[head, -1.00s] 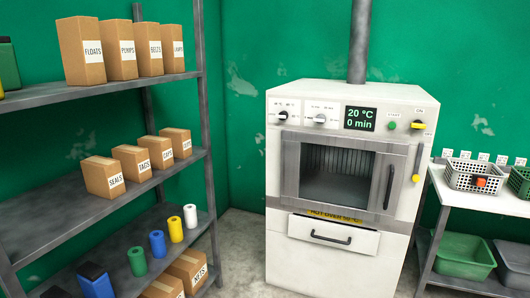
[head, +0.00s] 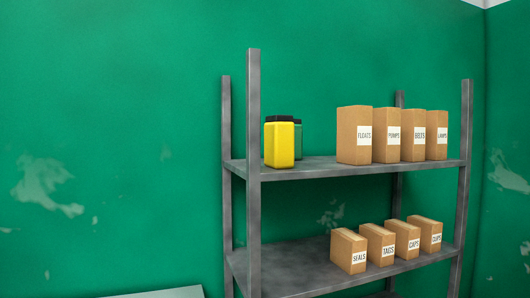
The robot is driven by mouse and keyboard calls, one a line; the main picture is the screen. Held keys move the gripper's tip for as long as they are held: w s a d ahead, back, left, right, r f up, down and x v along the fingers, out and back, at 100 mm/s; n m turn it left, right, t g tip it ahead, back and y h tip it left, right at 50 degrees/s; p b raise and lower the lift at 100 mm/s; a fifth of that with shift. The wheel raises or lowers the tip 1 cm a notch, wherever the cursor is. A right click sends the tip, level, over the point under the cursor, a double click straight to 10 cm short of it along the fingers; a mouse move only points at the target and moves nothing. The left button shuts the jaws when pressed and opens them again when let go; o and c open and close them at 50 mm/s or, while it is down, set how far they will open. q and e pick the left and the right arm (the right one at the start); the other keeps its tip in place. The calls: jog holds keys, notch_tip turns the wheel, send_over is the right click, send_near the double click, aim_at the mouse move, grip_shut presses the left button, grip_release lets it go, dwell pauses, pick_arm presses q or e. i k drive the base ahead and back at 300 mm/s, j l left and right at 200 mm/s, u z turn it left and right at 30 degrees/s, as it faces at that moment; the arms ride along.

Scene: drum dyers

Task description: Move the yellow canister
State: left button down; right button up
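The yellow canister (head: 280,144) with a black lid stands upright on the top shelf of the grey metal rack, near its left end. A green canister (head: 298,139) stands right behind it, mostly hidden by it. Neither of my grippers shows in the head view.
Several cardboard boxes, the nearest marked FLOATS (head: 351,136), stand right of the canister on the top shelf (head: 318,168). Several more boxes stand on the lower shelf (head: 285,272). A rack post (head: 254,200) rises just left of the canister. A pale surface (head: 165,292) shows at the bottom left.

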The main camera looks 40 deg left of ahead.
aim_at(279, 128)
jog(key=u, duration=1.2)
jog(key=i+l+u, duration=0.1)
jog(key=l, duration=0.25)
jog(key=i+l+u, duration=0.15)
jog(key=l, duration=0.25)
jog(key=i+l+u, duration=0.1)
jog(key=i+l, duration=0.2)
jog(key=l, duration=0.15)
jog(key=i+l+u, duration=0.15)
jog(key=l, duration=0.25)
jog(key=i+l+u, duration=0.1)
jog(key=l, duration=0.3)
jog(key=i+l+u, duration=0.15)
jog(key=l, duration=0.3)
jog(key=l+u, duration=0.1)
jog(key=l, duration=0.35)
